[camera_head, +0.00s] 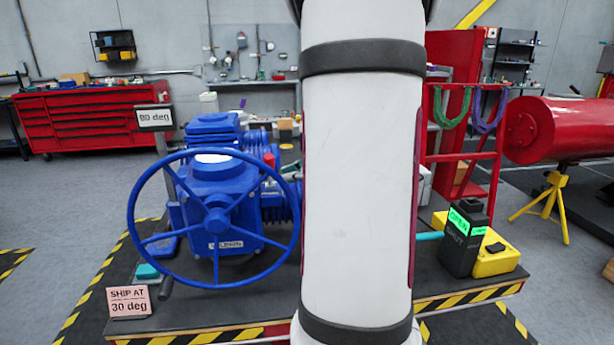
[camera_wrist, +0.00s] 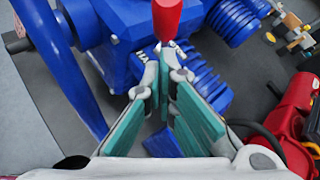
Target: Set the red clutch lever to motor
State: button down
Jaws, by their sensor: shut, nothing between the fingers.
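The blue valve actuator (camera_head: 215,185) stands on a low platform with a large blue handwheel (camera_head: 150,243) at its front. The red clutch lever (camera_wrist: 167,18) points up out of the top of the wrist view; its lower end is just beyond my fingertips. In the head view the lever shows as a small red piece (camera_head: 269,160) at the actuator's right side. My gripper (camera_wrist: 165,62) is shut and empty, its tips close to the lever's base; I cannot tell whether they touch it.
My arm covers the middle of the head view. A black OPEN/SHUT indicator (camera_head: 461,238) stands beside a yellow box (camera_head: 497,256). A "SHIP AT 30 deg" sign (camera_head: 129,301) stands at the platform's front left. The handwheel rim (camera_wrist: 60,70) runs along the wrist view's left.

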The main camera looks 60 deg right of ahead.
jog(key=shift+w+r, duration=0.2)
jog(key=shift+w, duration=0.7)
jog(key=shift+w+d+r+m+g+y+p, duration=0.3)
jog(key=shift+d+r+g+y+p, duration=0.15)
jog(key=shift+p, duration=1.8)
jog(key=w+d+p, duration=0.1)
jog(key=w+d+r+g+y+p, duration=0.1)
jog(key=p, duration=0.1)
jog(key=w+d+m+g+p, duration=0.1)
jog(key=p, duration=0.1)
jog(key=shift+w+d+r+y, duration=0.15)
jog(key=shift+d+r+y, duration=0.15)
jog(key=shift+r+y, duration=0.1)
jog(key=shift+r, duration=0.15)
jog(key=shift+r+p, duration=0.35)
jog(key=shift+r, duration=0.3)
